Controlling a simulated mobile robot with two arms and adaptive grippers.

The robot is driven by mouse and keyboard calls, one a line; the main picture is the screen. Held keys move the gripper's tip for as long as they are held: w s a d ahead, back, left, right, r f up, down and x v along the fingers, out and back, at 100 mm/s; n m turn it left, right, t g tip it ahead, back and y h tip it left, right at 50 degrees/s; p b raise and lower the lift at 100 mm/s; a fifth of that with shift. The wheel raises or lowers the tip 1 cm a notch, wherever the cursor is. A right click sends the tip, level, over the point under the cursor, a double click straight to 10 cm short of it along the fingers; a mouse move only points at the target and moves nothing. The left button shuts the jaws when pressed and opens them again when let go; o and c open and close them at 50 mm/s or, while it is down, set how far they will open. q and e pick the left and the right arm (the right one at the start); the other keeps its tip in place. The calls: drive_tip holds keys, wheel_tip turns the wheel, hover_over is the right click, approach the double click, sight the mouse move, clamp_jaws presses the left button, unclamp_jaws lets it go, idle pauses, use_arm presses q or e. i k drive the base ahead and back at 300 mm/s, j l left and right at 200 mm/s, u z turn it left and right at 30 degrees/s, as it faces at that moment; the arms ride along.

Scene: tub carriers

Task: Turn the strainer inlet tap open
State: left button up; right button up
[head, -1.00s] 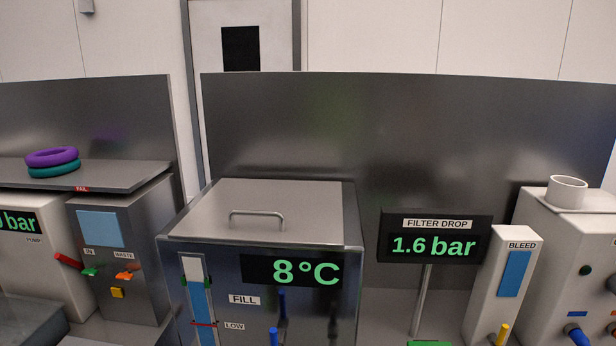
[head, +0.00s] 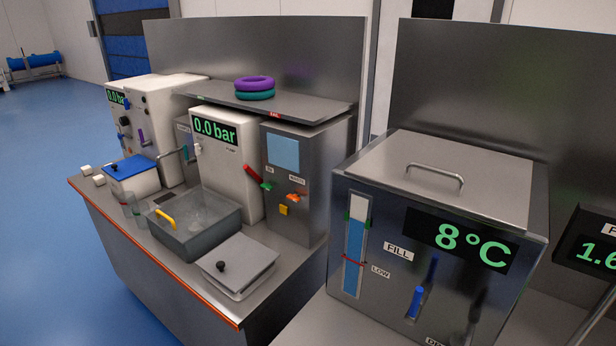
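No tap in the head view carries a readable "strainer inlet" label, so I cannot tell which one it is. A grey metal cabinet (head: 307,180) with a pale blue window (head: 283,152) has small labels, one reading WASTE. On its front are a green handle (head: 266,185), an orange handle (head: 293,198) and a yellow knob (head: 284,210). A red lever (head: 252,173) sticks out at the edge of the white pump box (head: 225,165), whose display reads 0.0 bar. Neither of my grippers is in view.
A steel tank (head: 440,185) reading 8°C stands at right, with a blue FILL lever (head: 416,302). A sink tub (head: 192,228) and a lidded tray (head: 238,264) occupy the left bench. Purple and teal rings (head: 254,84) lie on the shelf. Blue floor (head: 50,200) is clear at left.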

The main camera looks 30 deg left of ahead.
sight(268, 187)
drive_tip(key=u, duration=1.25)
